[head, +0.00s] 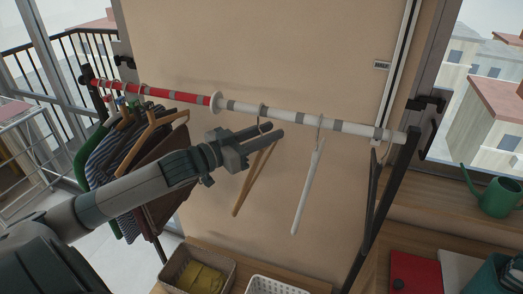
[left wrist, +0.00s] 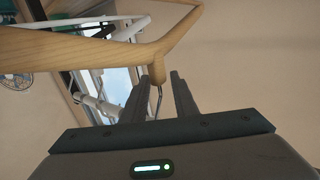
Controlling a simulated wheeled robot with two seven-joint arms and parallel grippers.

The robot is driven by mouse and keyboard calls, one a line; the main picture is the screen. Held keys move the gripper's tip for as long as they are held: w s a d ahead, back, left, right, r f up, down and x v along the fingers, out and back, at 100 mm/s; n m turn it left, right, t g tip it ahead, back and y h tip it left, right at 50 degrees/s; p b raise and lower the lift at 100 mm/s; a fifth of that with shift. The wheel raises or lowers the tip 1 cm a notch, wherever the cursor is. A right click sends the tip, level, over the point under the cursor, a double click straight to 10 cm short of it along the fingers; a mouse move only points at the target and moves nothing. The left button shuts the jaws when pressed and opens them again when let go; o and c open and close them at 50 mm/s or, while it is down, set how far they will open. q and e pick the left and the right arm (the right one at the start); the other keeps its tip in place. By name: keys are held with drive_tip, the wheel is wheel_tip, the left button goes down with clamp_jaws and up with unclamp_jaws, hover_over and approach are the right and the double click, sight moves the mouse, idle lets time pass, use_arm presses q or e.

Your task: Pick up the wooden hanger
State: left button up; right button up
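The wooden hanger (head: 251,184) hangs empty from the white part of the rail. In the left wrist view its wooden bars (left wrist: 100,50) cross the top, and its neck and metal hook lie between my fingertips. My left gripper (head: 273,134) is at the neck, just below the rail. Its two fingers (left wrist: 161,77) stand apart with a gap around the hook; I see no firm clamping. My right gripper is in neither view.
A white hanger (head: 307,190) hangs to the right on the rail (head: 300,122). Several garments (head: 120,170) crowd the red left part. A basket with yellow cloth (head: 192,272) and a white basket (head: 275,286) stand below. A green watering can (head: 497,194) is far right.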

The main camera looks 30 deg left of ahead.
use_arm(q)
drive_tip(key=shift+p+x, duration=0.35)
drive_tip(key=shift+x, duration=0.8)
drive_tip(key=shift+c, duration=0.2)
clamp_jaws()
